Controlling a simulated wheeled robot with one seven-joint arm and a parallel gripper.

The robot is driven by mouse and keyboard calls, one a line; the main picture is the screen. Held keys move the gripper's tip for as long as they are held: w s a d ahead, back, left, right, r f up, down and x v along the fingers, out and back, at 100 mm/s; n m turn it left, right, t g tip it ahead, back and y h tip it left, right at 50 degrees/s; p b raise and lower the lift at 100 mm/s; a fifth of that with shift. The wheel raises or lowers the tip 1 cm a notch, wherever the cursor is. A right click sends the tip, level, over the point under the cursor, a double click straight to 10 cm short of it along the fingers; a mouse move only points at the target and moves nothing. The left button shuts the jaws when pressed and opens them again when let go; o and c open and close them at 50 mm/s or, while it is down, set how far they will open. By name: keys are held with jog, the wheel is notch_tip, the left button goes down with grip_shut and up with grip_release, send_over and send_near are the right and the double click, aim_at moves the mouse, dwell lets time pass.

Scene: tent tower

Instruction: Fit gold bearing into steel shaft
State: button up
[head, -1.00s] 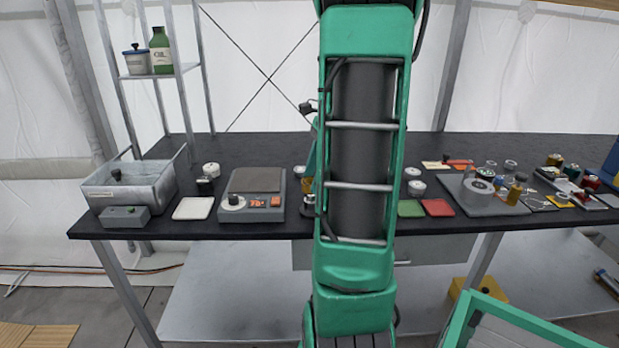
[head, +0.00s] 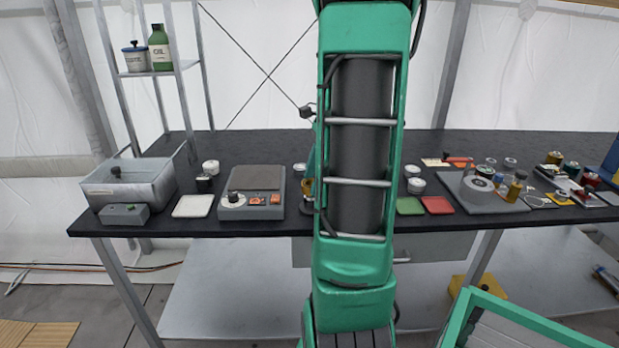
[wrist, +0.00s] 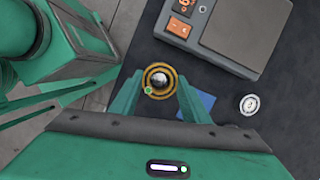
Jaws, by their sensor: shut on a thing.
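The gold bearing (wrist: 149,74) is a ring seen from above in the wrist view. The round steel top of the shaft (wrist: 161,79) shows inside its opening. The ring looks centred around the shaft, but how far down it sits cannot be told. My gripper (wrist: 158,92) is shut on the bearing, one green finger on each side. In the head view the gold bearing (head: 308,186) shows just left of my arm, over the bench. My arm hides most of the gripper and shaft there.
A grey scale (head: 256,180) stands left of the bearing, with a white tray (head: 193,207) and metal tank (head: 125,187) further left. A blue patch (wrist: 199,103) and a white-topped round item (wrist: 249,104) lie right in the wrist view. Small parts crowd the right bench.

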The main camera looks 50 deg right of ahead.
jog(key=shift+f, duration=1)
jog(key=o, duration=1.2)
jog(key=v, duration=1)
jog(key=shift+r, duration=0.3)
